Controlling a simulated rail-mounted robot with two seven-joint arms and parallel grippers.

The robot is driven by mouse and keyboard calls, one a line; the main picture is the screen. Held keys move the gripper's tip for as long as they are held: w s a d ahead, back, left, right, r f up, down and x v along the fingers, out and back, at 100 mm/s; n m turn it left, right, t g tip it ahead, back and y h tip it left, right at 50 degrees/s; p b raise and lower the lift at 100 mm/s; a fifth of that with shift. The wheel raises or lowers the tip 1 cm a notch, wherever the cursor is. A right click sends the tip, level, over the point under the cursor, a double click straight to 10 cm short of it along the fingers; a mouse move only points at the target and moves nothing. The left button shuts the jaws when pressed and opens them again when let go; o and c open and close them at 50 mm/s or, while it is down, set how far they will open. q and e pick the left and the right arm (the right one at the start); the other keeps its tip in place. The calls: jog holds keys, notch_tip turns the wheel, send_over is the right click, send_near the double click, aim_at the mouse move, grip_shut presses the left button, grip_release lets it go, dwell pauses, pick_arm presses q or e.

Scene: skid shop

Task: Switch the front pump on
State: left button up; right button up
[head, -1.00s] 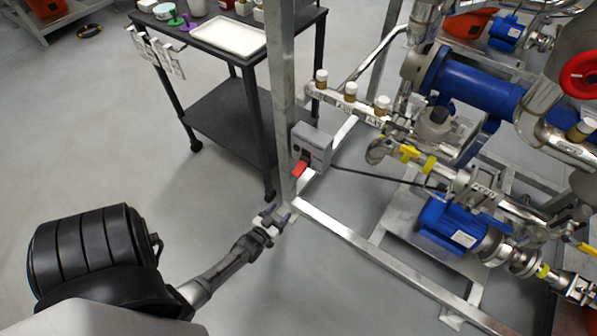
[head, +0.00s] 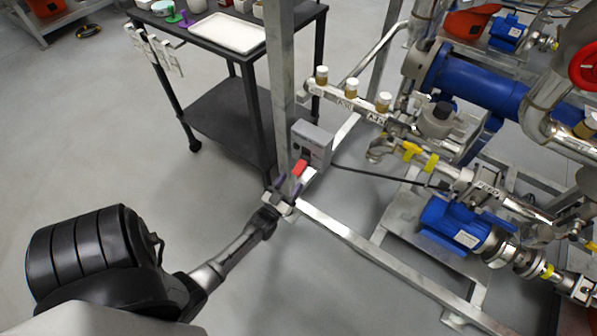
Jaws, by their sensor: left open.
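The grey switch box (head: 318,141) is fixed to the steel upright, with a red handle (head: 300,168) low on its front. A black cable runs from it toward the front pump (head: 447,226), which has a blue motor and sits low on the skid. My left gripper (head: 287,187) is open and empty, fingers pointing up, just below the red handle and close to the upright. I cannot tell whether a finger touches the handle or the post. My right gripper is not in view.
The steel upright (head: 281,70) and the skid's lower rail (head: 350,236) stand close to my left gripper. A dark cart (head: 222,107) with a white tray (head: 228,33) is behind the post. Pipes and valves fill the right.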

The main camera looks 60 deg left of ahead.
aim_at(298, 171)
pick_arm(q)
jog(key=shift+b+x, duration=0.6)
jog(key=shift+x, duration=2)
